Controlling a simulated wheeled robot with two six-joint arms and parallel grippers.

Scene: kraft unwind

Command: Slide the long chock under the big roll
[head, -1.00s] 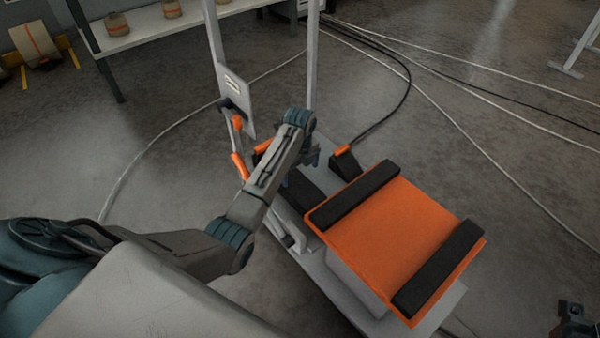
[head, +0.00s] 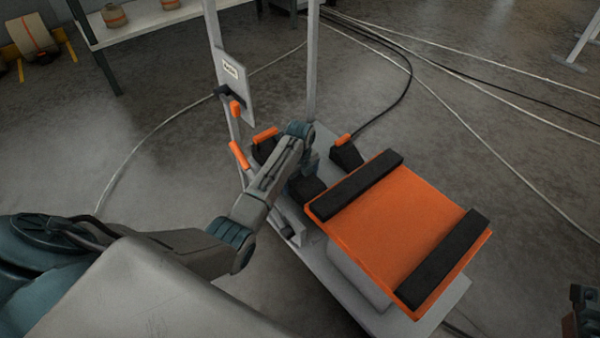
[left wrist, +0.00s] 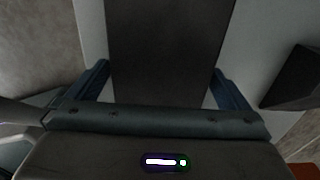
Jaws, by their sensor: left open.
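My left gripper (head: 312,165) is over the grey cart deck (head: 325,270), behind the orange plate. In the left wrist view its two blue fingers (left wrist: 160,88) are open, one on each side of a long dark block (left wrist: 165,40). I cannot tell whether they touch it. This block, likely the long chock, shows partly in the head view (head: 304,188), beside my wrist. A black wedge with an orange handle (head: 346,156) stands to its right. A big roll with an orange stripe (head: 30,36) is far left. My right gripper (head: 580,312) is cut off at the lower right edge.
An orange plate with two black bars (head: 395,232) covers the near part of the cart. Upright posts and a labelled panel (head: 233,85) stand behind my left arm. Cables cross the floor. A shelf (head: 150,22) with small rolls is at the back left.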

